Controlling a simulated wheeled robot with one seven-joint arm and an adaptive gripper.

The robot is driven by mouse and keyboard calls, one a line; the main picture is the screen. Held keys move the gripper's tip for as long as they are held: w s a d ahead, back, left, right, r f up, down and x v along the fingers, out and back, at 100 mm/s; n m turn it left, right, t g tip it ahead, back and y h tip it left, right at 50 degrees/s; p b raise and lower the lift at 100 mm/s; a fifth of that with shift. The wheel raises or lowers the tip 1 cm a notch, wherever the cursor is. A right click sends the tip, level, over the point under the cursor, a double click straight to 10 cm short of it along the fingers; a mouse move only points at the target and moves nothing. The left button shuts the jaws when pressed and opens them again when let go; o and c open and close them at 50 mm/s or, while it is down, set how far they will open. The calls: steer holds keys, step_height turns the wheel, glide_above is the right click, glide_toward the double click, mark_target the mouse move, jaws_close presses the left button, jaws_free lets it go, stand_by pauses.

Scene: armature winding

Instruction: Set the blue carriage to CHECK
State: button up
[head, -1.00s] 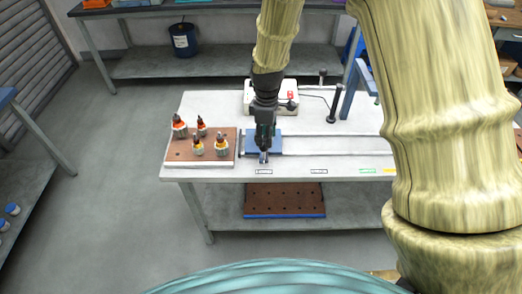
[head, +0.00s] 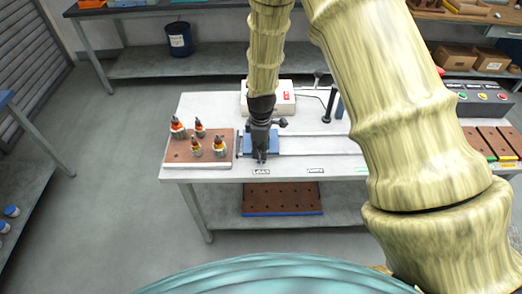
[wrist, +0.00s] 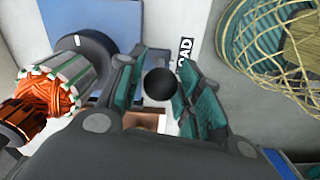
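The blue carriage (head: 270,142) sits at the left end of the rails on the white bench, near the front label LOAD, partly readable in the wrist view (wrist: 186,52). A blue surface of it shows in the wrist view (wrist: 75,22). An armature with orange copper windings (wrist: 50,95) lies beside my gripper there. A black round knob (wrist: 160,84) is between my fingers. My gripper (head: 261,158) points down at the carriage's front; its two teal-padded fingers (wrist: 160,75) flank the knob closely. Whether they press on it cannot be told.
A brown board (head: 180,154) with several armatures stands left of the carriage. A white box (head: 284,97) and a black post (head: 327,105) stand behind. The rails (head: 320,150) are clear to the right until my arm hides them. A second label (head: 315,170) lies further right.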

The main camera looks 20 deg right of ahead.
steer(key=shift+f, duration=1.15)
jaws_close()
